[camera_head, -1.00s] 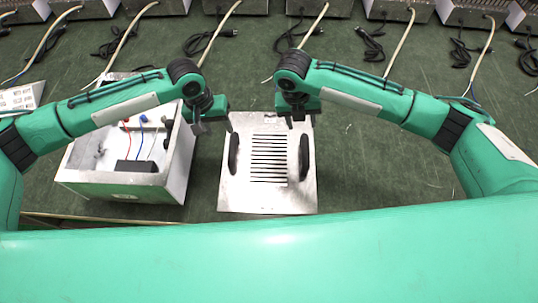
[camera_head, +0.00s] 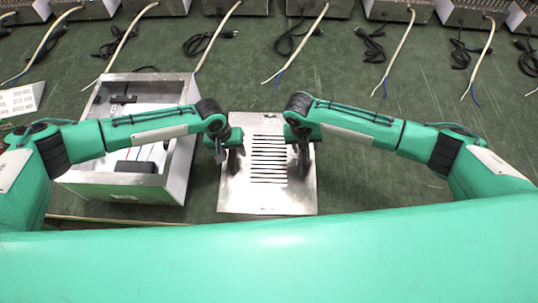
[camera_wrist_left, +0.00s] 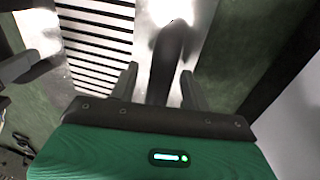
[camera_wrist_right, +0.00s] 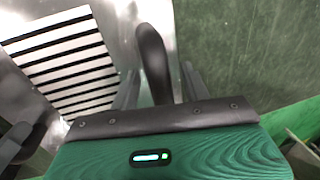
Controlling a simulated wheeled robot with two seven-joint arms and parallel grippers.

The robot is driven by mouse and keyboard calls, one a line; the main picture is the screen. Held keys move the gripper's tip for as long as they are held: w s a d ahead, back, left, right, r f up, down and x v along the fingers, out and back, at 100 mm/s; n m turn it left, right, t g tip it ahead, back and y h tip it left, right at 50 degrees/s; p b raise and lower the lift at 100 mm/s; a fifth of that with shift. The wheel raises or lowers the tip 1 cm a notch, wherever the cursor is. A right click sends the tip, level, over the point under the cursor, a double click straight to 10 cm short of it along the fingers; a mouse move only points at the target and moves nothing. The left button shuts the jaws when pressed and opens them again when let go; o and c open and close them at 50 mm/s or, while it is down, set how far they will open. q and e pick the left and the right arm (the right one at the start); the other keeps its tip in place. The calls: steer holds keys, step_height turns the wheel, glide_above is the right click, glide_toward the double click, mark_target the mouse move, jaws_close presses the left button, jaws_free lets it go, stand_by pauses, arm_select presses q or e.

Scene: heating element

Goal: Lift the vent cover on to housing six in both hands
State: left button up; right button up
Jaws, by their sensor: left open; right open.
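The vent cover (camera_head: 268,197) is a flat silver metal plate with dark slots and two black handles. It lies on the green table in the head view. My left gripper (camera_head: 229,158) is over its left handle; in the left wrist view the open fingers (camera_wrist_left: 158,88) stand on either side of the black handle (camera_wrist_left: 167,60). My right gripper (camera_head: 300,160) is over the right handle; in the right wrist view its open fingers (camera_wrist_right: 158,88) straddle that handle (camera_wrist_right: 153,55). The open housing box (camera_head: 125,190) stands left of the cover, partly hidden by my left arm.
A row of metal housings (camera_head: 240,7) with cables and black plugs lines the far edge. Another slotted plate (camera_head: 20,98) lies at far left. The green table is clear right of the cover.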

arm_select(q)
steer(key=shift+f, duration=0.15)
arm_select(e)
steer(key=shift+f, duration=0.15)
arm_select(q)
steer(key=shift+c, duration=0.2)
arm_select(e)
steer(key=shift+c, duration=0.2)
arm_select(q)
jaws_close()
arm_select(e)
jaws_close()
steer(key=shift+w, duration=0.1)
stand_by(0.5)
